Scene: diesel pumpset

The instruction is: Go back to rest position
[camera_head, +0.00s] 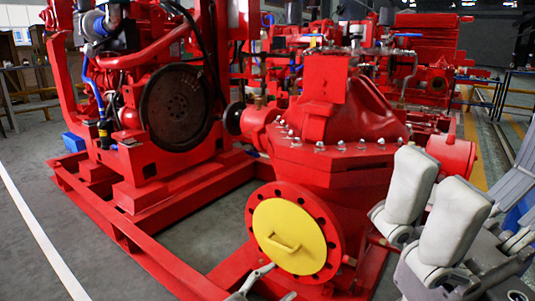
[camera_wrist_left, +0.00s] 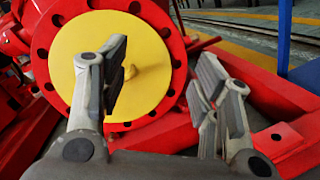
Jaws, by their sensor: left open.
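My left gripper (camera_head: 268,288) shows only as pale fingertips at the bottom edge of the head view, in front of the lower part of the yellow cover (camera_head: 289,237). In the left wrist view, my left gripper (camera_wrist_left: 160,85) has its fingers wide apart with nothing between the pads. Its left fingers overlap the yellow cover (camera_wrist_left: 70,50), whose handle shows beyond them. My right gripper (camera_head: 482,185) is large at the right edge of the head view. Its grey fingers stand apart and nothing shows between them. Most of both arms is out of view.
A red pump (camera_head: 335,130) stands behind the yellow-covered flange, with a red engine (camera_head: 150,75) to its left. A red base frame (camera_head: 150,250) runs along the floor, and a beam (camera_wrist_left: 270,90) lies close to my left gripper. Open floor (camera_head: 30,240) is at the left.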

